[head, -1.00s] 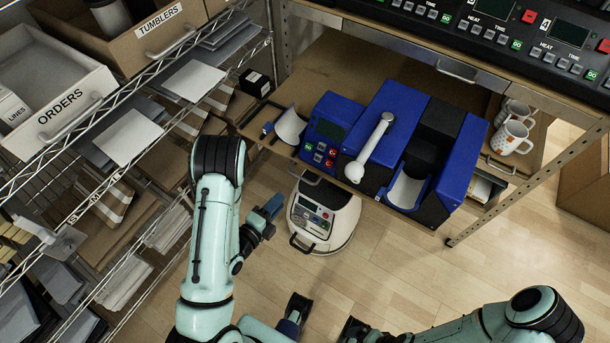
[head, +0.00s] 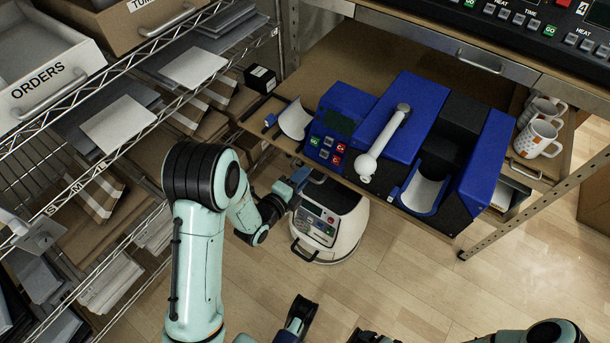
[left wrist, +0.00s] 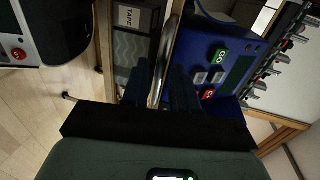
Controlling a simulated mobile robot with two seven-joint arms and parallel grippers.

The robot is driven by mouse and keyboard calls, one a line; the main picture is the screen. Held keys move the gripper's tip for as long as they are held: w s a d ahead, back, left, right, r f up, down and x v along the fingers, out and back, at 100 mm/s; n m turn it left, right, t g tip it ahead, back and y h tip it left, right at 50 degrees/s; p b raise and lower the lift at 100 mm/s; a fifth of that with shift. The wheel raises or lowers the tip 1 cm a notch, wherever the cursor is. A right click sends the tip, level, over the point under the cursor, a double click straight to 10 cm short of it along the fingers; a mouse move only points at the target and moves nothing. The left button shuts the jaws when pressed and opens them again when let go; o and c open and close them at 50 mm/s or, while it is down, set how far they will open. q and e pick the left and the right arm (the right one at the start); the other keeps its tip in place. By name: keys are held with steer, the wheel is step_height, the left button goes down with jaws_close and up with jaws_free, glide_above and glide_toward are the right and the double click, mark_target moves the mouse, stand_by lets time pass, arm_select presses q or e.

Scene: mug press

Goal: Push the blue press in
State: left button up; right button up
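The blue press (head: 414,92) stands on a brown board (head: 252,122) under the bench, its front at the board's near edge. It has a white lever (head: 382,145), a curved white pad and a control panel (head: 333,138); the panel also shows in the left wrist view (left wrist: 228,60). My left gripper (head: 299,180) is below and in front of the panel. In the left wrist view its dark blue fingers (left wrist: 165,85) are apart, with a metal bar handle (left wrist: 163,62) seen between them. I cannot tell whether they touch it.
A white-and-grey machine (head: 330,222) stands on the floor just below my left gripper. Mugs (head: 537,138) stand right of the press. A wire rack (head: 130,160) with papers and boxes is on the left. A bench post (head: 535,200) stands at right.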

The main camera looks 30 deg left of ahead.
arm_select(q)
steer(key=shift+x, duration=0.95)
steer(key=shift+c, duration=0.2)
jaws_close()
